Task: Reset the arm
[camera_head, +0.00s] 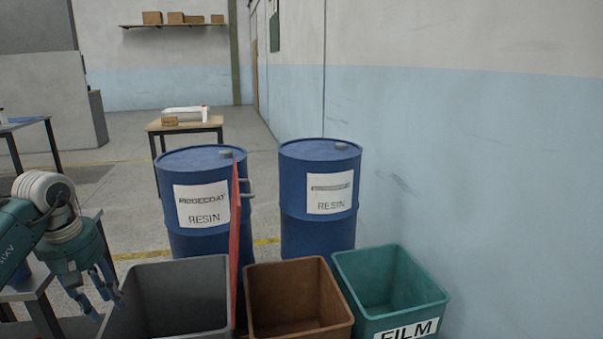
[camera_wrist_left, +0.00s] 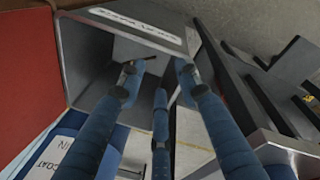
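My left gripper (camera_head: 104,303) hangs at the lower left of the head view, beside the left rim of the grey bin (camera_head: 180,285). Its blue fingers are spread and nothing shows between them. In the left wrist view the three fingers (camera_wrist_left: 158,82) are apart, with the grey bin (camera_wrist_left: 85,62) and its white label behind them. A small dark shape shows near one fingertip; I cannot tell what it is. My right gripper is not in view.
A red panel (camera_head: 235,235) stands between the grey bin and a brown bin (camera_head: 298,270). A teal bin (camera_head: 390,275) marked FILM is at the right. Two blue drums (camera_head: 203,240) (camera_head: 318,235) stand behind. A dark-legged table (camera_head: 38,290) is at the left.

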